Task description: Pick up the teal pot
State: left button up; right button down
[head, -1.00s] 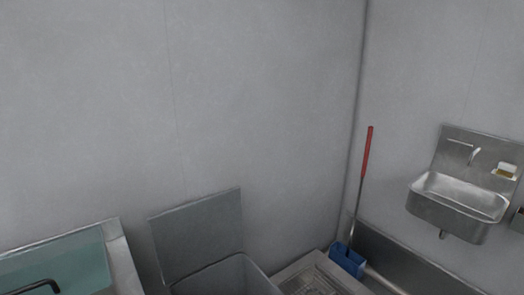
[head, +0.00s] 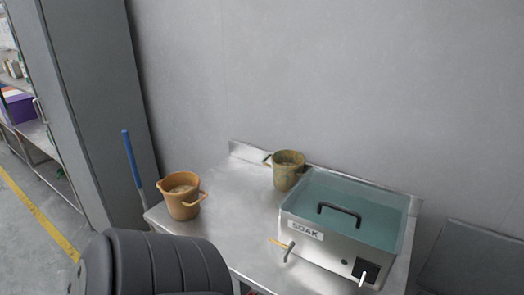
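No pot that is plainly teal shows in the head view. An orange pot (head: 182,199) with side handles and pale contents stands near the left end of a steel table (head: 231,226). An olive-brown, stained pot (head: 287,175) with a handle on its left stands at the back of the table, by the wall. A steel tank marked SOAK (head: 320,251) stands on the right part, with a teal surface (head: 376,209) on top and a black handle (head: 339,215) over it. Neither of my grippers is in view.
A blue-handled tool (head: 132,158) leans at the table's left end. A tall grey cabinet (head: 92,105) stands behind it. Shelves with a purple box (head: 20,106) are at far left. A dark ribbed shape (head: 155,265) covers the front left. Bare table lies between the pots.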

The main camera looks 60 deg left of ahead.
aim_at(287, 165)
jog(key=u, duration=1.7)
